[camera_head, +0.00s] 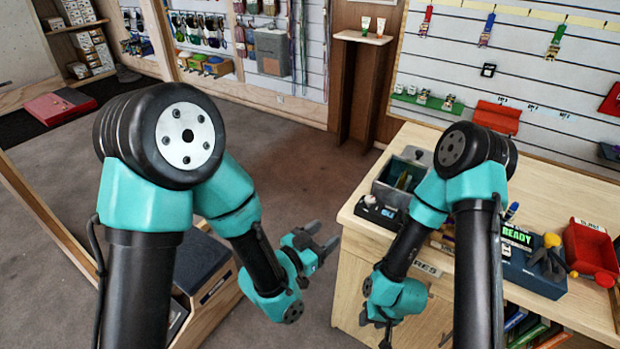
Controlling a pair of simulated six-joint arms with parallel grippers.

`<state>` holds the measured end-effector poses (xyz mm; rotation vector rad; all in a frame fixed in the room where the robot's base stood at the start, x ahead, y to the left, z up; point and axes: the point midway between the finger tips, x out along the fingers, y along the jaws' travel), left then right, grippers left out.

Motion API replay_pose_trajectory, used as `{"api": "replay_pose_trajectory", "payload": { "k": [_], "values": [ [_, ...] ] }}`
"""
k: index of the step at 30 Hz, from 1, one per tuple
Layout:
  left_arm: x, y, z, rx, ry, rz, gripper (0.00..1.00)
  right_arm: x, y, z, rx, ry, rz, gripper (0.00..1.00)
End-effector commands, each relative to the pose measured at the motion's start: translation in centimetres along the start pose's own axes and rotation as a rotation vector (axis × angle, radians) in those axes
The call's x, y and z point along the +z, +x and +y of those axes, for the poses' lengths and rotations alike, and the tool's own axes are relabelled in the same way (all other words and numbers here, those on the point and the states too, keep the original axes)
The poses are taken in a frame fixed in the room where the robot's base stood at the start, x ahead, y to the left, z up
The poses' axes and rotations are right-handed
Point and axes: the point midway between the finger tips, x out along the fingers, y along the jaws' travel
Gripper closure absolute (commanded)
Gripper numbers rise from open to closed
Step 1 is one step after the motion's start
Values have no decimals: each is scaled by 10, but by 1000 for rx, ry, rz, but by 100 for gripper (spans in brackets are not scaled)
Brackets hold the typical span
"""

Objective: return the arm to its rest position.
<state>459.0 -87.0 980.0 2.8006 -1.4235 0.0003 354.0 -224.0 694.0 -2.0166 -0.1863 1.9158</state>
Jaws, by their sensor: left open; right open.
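My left arm (150,190) is teal and black and comes in from the left. Its gripper (326,238) is open and empty, held in the air over the floor just left of the wooden counter. My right arm (475,230) is folded in front of the counter. Its gripper (376,330) hangs low in front of the counter's face; it is small and partly hidden behind its wrist, and nothing shows in it.
The wooden counter (550,205) carries a grey bin (400,175), a blue box with a READY display (517,236) and a red tray (592,250). A dark-topped wooden box (200,262) stands behind my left arm. Grey carpet (285,145) lies open in the middle.

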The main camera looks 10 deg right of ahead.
Motion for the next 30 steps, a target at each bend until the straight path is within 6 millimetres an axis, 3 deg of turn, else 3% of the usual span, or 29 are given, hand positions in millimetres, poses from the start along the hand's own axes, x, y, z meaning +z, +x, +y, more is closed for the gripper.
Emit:
{"api": "replay_pose_trajectory", "payload": {
  "k": [5,8,11,15,21,27,30],
  "values": [
    [10,-4,-10,-20,-15,-38,45,0,0,0,0,0,0,58],
    [32,-14,-28,-58,-48,-115,45,0,0,0,0,0,0,58],
    [65,-33,-54,-120,-111,-237,45,0,0,0,0,0,0,58],
    [121,-76,-91,-227,-240,-444,45,0,0,0,0,0,0,58],
    [196,-155,-121,-375,-478,-730,45,0,0,0,0,0,0,58],
    [254,-242,-121,-507,-764,-984,45,0,0,0,0,0,0,58],
    [272,-278,-113,-555,-899,-1083,45,0,0,0,0,0,0,58]
  ]
}}
